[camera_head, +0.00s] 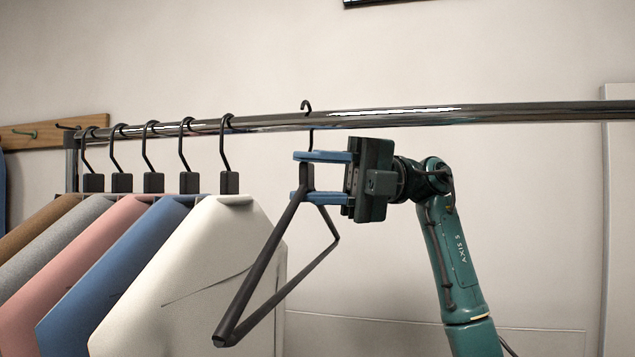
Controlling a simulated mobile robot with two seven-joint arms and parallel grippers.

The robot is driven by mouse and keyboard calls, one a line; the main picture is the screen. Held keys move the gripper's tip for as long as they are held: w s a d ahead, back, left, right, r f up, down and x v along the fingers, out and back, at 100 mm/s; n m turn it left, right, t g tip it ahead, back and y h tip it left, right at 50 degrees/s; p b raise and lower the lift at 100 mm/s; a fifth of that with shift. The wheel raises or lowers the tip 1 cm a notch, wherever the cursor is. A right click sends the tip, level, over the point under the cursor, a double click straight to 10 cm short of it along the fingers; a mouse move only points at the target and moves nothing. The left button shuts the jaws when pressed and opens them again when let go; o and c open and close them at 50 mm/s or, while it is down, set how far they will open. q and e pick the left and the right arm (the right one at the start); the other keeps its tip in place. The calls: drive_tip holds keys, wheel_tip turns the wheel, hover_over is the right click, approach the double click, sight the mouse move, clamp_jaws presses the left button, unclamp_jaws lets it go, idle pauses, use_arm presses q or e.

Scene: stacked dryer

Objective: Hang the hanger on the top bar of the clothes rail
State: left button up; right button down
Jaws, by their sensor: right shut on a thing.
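The black hanger (262,268) is bare and tilted, its lower bar pointing down and to the left. My right gripper (305,177) is shut on the hanger's neck, with its two blue fingers above and below the neck block. The hanger's hook rises past the top bar (400,117) of the clothes rail. The hook's curved tip shows above the bar and its shank below. Part of the hook is hidden behind the bar, and I cannot tell whether it touches the bar. My left gripper is out of view.
Several hangers with garments hang on the left part of the bar; the white garment (180,275) is nearest the held hanger. The bar is free to the right. A wooden hook board (30,136) is on the wall at left.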

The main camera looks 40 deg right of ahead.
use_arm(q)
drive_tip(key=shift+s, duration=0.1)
use_arm(e)
drive_tip(key=shift+f, duration=0.3)
drive_tip(key=c, duration=0.9)
unclamp_jaws()
use_arm(q)
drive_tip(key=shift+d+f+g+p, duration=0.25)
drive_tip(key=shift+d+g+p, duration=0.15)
drive_tip(key=shift+p, duration=0.35)
use_arm(e)
drive_tip(key=d, duration=0.4)
drive_tip(key=s+d, duration=0.1)
drive_tip(key=d, duration=0.3)
drive_tip(key=s+d, duration=0.1)
drive_tip(key=d, duration=0.4)
drive_tip(key=shift+s+f, duration=0.1)
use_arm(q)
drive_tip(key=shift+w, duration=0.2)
